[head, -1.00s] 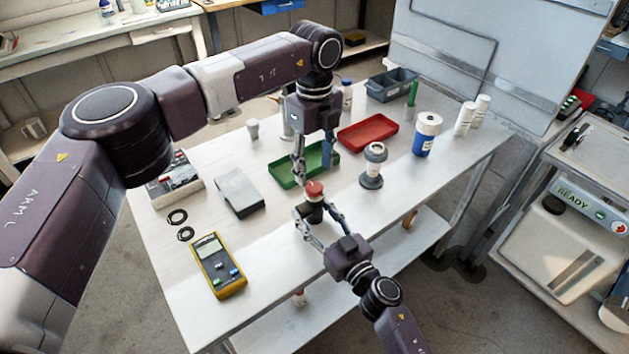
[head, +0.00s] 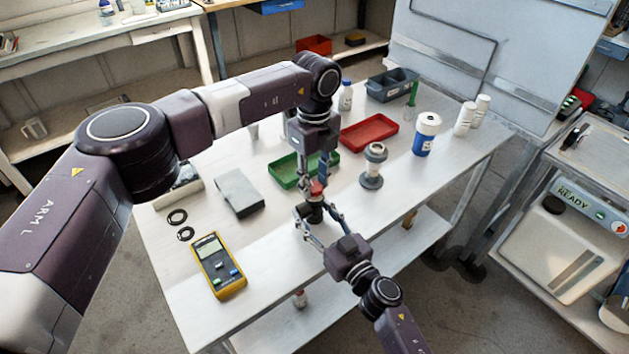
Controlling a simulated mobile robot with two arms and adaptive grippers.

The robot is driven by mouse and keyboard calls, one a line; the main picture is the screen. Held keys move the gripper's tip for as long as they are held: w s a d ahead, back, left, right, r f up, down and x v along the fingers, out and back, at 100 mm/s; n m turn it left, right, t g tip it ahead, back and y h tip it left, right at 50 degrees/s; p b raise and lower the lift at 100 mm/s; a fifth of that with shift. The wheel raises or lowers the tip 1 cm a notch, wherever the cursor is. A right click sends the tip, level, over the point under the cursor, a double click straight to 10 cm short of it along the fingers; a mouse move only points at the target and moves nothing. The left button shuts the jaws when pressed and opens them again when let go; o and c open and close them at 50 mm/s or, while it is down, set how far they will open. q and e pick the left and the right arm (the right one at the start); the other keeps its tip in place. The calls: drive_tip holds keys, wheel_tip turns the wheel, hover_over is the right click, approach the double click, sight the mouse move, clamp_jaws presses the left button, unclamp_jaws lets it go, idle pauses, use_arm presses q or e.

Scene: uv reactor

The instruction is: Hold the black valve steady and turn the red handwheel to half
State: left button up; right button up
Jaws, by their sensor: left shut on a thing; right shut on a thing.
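The black valve (head: 314,213) stands upright on the white table near its front edge. The red handwheel (head: 317,188) sits on top of it. My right gripper (head: 314,211) reaches in from the lower right and is shut on the black valve, one finger on each side. My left gripper (head: 318,183) points straight down from above and is shut on the red handwheel. Its fingers hide part of the wheel, so I cannot tell how far the wheel is turned.
Around the grippers on the white table (head: 275,270) are a green tray (head: 282,181), a grey-topped stand (head: 373,166), a grey box (head: 239,193) and a yellow multimeter (head: 218,266). A red tray (head: 368,134) and a blue-white jar (head: 425,134) stand farther back.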

use_arm(q)
drive_tip(key=shift+c, duration=1)
drive_tip(key=shift+m, duration=0.3)
drive_tip(key=m, duration=0.5)
drive_tip(key=shift+m, duration=0.3)
drive_tip(key=m, duration=1)
drive_tip(key=shift+m, duration=0.4)
drive_tip(key=m, duration=0.3)
drive_tip(key=shift+m, duration=0.3)
drive_tip(key=m, duration=0.6)
drive_tip(key=shift+w+a, duration=0.1)
drive_tip(key=shift+a, duration=0.05)
use_arm(e)
drive_tip(key=shift+d, duration=0.1)
